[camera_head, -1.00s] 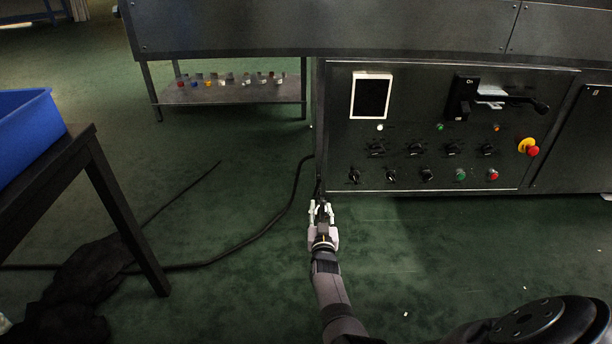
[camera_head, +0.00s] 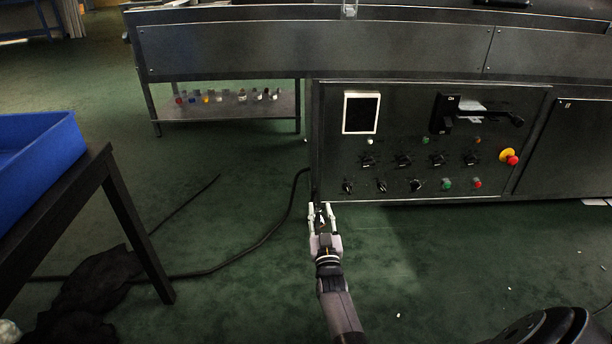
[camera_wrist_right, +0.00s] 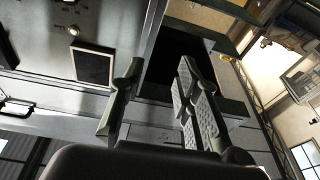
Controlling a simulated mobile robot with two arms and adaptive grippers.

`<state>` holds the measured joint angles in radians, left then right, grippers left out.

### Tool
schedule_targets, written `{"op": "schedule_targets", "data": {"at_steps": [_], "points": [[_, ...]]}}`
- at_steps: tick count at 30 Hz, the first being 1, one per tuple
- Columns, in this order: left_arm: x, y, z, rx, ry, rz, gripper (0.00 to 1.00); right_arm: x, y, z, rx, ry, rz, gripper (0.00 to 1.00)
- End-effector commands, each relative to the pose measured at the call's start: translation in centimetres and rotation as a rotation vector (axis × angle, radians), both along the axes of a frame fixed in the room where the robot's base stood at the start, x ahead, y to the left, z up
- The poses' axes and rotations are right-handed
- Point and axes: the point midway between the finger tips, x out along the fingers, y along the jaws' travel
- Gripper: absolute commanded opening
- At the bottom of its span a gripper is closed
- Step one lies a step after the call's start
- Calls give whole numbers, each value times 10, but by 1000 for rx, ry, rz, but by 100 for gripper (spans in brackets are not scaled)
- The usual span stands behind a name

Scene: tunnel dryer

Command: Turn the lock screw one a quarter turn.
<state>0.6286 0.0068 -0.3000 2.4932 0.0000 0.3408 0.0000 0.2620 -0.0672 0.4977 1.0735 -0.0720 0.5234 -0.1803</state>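The dryer's dark control panel (camera_head: 415,112) fills the right middle of the head view. I cannot make out lock screw one for certain in either view. My right gripper (camera_head: 322,208) is just below the panel's lower left corner in the picture. Its fingers are apart, with nothing seen between them. In the right wrist view the open fingers (camera_wrist_right: 158,100) point towards the machine, with the panel's screen (camera_wrist_right: 93,67) at left and a dark gap behind the fingers. No contact with the panel can be made out. My left gripper is not in view.
The panel carries rotary switches (camera_head: 403,160), a large handle switch (camera_head: 470,113) and a red and yellow emergency stop (camera_head: 510,157). A low shelf (camera_head: 225,112) with small coloured items stands left of it. A blue crate (camera_head: 40,140) rests on a table. A cable (camera_head: 245,240) crosses the floor.

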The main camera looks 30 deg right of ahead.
Motion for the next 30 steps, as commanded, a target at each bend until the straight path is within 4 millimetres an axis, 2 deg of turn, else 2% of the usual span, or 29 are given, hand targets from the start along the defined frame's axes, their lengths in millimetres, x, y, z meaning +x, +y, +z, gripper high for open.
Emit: {"op": "schedule_targets", "data": {"at_steps": [1,18,24,30], "points": [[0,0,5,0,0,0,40,-2,2,13,-16,-17,7,30],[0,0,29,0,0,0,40,-20,40,118,-143,-199,109,30],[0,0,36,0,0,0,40,-29,57,150,-173,-259,146,30],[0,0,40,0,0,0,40,-35,69,170,-189,-298,173,30]]}}
